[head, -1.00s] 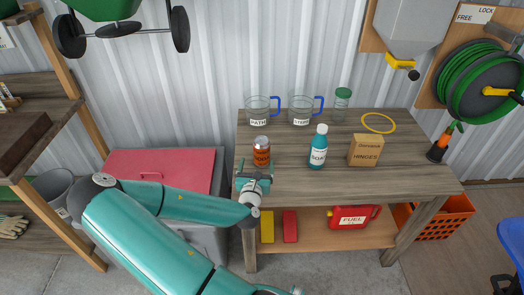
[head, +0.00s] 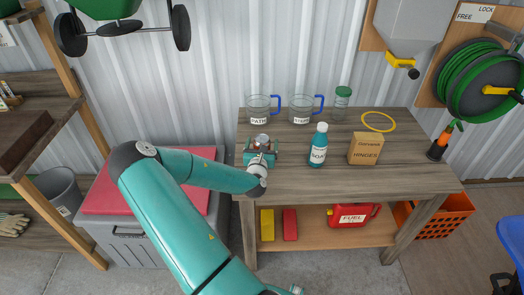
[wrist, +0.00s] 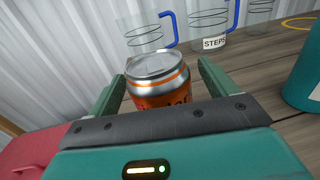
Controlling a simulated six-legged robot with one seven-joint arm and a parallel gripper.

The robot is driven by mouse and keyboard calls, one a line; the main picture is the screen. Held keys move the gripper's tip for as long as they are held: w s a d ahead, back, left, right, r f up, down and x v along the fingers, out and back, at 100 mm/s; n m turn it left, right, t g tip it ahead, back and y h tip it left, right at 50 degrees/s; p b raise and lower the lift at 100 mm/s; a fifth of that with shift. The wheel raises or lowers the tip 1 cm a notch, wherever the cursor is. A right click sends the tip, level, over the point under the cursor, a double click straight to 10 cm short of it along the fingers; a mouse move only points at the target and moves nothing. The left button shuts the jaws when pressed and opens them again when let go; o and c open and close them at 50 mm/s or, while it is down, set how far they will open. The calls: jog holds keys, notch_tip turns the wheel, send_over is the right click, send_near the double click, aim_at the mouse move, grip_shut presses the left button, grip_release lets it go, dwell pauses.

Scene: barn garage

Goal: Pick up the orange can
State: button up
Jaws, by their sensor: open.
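The orange can (wrist: 158,90) has a silver top and dark lettering and stands upright on the wooden workbench (head: 330,183). In the head view only its top (head: 262,139) shows clearly; my gripper hides most of its body. My gripper (head: 262,148) is at the left end of the bench. In the wrist view its two green fingers (wrist: 160,85) are open, one on each side of the can. I cannot tell whether either finger touches it. The can's lower part is hidden behind the gripper body.
Behind the can stand two glass mugs with blue handles (head: 259,106) (head: 300,108). A teal soap bottle (head: 318,150) and a hinges box (head: 366,149) stand to its right. A green-lidded jar (head: 342,103) and a yellow ring (head: 379,122) are farther back. A red-lidded chest (head: 105,199) is at left.

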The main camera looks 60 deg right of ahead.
jog(key=c, duration=1.1)
jog(key=shift+o, duration=0.2)
jog(key=shift+r, duration=0.15)
